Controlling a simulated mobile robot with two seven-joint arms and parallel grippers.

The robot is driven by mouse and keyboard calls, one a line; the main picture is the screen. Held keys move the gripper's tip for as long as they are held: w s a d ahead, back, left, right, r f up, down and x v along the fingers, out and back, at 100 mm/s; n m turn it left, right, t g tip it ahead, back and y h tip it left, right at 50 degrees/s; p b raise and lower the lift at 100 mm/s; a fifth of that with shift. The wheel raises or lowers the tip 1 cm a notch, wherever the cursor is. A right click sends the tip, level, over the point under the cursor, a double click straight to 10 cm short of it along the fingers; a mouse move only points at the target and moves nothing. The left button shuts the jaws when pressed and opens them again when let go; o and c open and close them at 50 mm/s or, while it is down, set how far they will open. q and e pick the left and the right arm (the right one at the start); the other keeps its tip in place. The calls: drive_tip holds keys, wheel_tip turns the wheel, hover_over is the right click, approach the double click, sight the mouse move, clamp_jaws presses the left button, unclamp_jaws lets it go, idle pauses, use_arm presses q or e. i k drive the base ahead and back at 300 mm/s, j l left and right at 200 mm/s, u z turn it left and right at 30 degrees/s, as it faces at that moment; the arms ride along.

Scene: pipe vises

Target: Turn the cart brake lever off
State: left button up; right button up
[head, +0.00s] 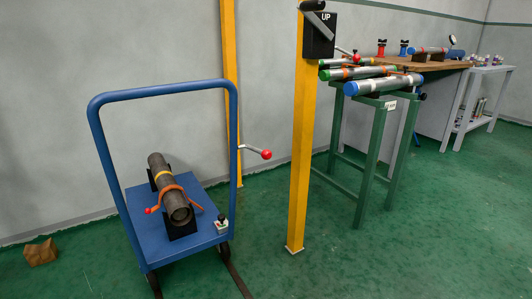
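A blue cart (163,84) with a tall push-handle frame stands at the left on the green floor. A lever with a red ball knob (266,154) sticks out to the right from the cart's right upright and slopes slightly down toward the knob; it looks like the brake lever. No on or off marking can be read on it. A small pale box with a dark top (222,223) sits at the deck's right front corner. Neither of my grippers is in view.
A dark pipe (160,168) lies strapped in black cradles on the cart deck. A yellow post (301,150) with a black "UP" box (320,42) stands right of the lever. A green rack (367,150) holds several pipes. Floor at front right is clear.

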sight(266, 155)
drive_tip(key=i+l+u, duration=0.25)
drive_tip(key=l, duration=0.25)
drive_tip(key=l+u, duration=0.25)
drive_tip(key=l, duration=0.25)
drive_tip(key=i+l+u, duration=0.2)
drive_tip(key=l, duration=0.35)
drive_tip(key=k, duration=0.05)
